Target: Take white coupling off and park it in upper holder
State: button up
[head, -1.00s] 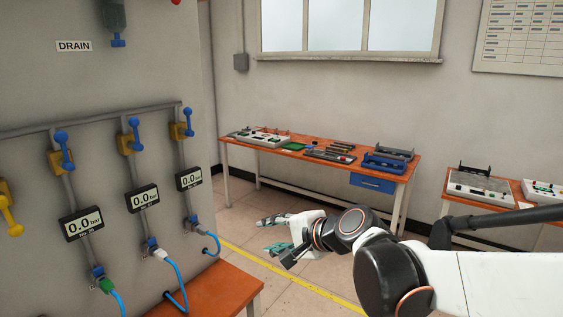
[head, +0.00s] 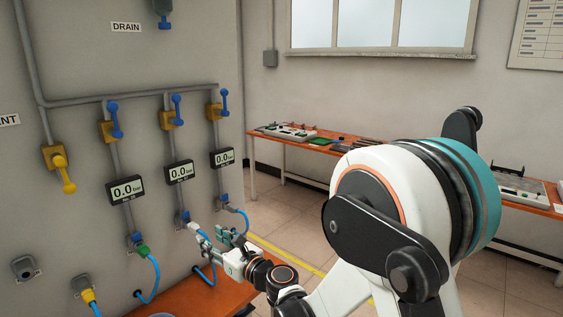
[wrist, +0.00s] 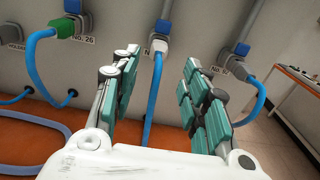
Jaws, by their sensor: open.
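The white coupling (wrist: 158,46) joins a blue hose to a blue fitting on the panel, at the top middle of the wrist view. It also shows in the head view (head: 194,226), partly behind my fingers. My gripper (wrist: 160,60) is open, with one teal finger on each side of the coupling and hose in the picture. I cannot tell whether it touches them. In the head view my gripper (head: 214,238) is close to the panel, above the orange bench. A dark, empty round fitting (head: 23,268) is low on the left; whether it is the upper holder is unclear.
A green coupling (wrist: 62,26) with its blue hose is on the left. Another blue hose (wrist: 255,95) hangs close to my right finger. A yellow coupling (head: 88,296) sits low on the left. The orange bench (head: 205,298) lies below.

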aim_at(199, 231)
jog(key=shift+a+f, duration=0.1)
dwell(0.3)
jog(key=shift+p+x, duration=0.3)
jog(key=shift+x, duration=4.15)
jog(key=shift+b, duration=0.3)
grip_shut()
